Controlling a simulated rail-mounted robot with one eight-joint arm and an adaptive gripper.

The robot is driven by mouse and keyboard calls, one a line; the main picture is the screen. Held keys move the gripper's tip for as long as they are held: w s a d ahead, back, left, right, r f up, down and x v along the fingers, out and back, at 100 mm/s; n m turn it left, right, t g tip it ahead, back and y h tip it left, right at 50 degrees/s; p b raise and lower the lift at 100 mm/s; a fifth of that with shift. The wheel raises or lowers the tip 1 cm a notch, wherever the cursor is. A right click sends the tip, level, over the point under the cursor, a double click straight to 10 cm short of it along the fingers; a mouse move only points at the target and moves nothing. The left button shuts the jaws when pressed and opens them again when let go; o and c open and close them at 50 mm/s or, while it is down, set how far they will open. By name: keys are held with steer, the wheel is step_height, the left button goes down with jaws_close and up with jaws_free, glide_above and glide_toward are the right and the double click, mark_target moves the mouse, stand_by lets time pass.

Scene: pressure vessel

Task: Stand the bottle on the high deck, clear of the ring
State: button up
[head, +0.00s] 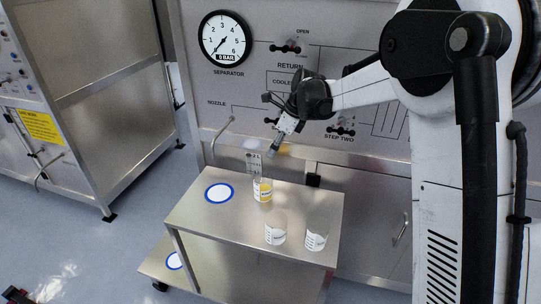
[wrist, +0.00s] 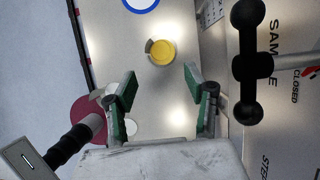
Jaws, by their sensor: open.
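The bottle (head: 262,190), with a yellow and white label, stands upright on the high deck (head: 205,222) of the steel cart. It is right of the blue-edged white ring (head: 219,193), with bare deck between them. In the wrist view the bottle's round yellow top (wrist: 161,52) lies beyond my fingertips, and part of the ring (wrist: 141,3) shows at the top edge. My gripper (head: 273,151) is above the deck near the bottle. In the wrist view my gripper (wrist: 160,82) is open, its green-padded fingers apart with nothing between them.
Two clear beakers (head: 275,235) (head: 316,237) stand at the deck's front right. Behind the cart is a panel with a gauge (head: 225,38) and handles. A black valve handle (wrist: 248,62) is right of my fingers.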

steer(key=s+d+r+n+t+h, duration=0.1)
steer(key=s+d+r+n, duration=0.45)
steer(key=s, duration=0.35)
steer(key=s+d+r+n+t+h, duration=0.15)
steer(key=s+d+r+n, duration=0.25)
steer(key=s+r, duration=0.4)
steer(key=s+d+f+n+t, duration=0.1)
steer(key=s+d+n, duration=0.1)
steer(key=s+n, duration=0.2)
steer(key=s+d+f+n+t+h, duration=0.1)
steer(key=s+d+f+n, duration=0.1)
steer(key=s, duration=0.8)
steer(key=s+d+f+n+t+h, duration=0.1)
steer(key=s+d+f+n, duration=0.1)
steer(key=s+d+n, duration=0.2)
steer(key=s+n, duration=0.2)
steer(key=s, duration=0.1)
steer(key=shift+s, duration=0.2)
steer(key=shift+f, duration=0.15)
steer(key=shift+f+b, duration=0.65)
steer(key=shift+b, duration=0.1)
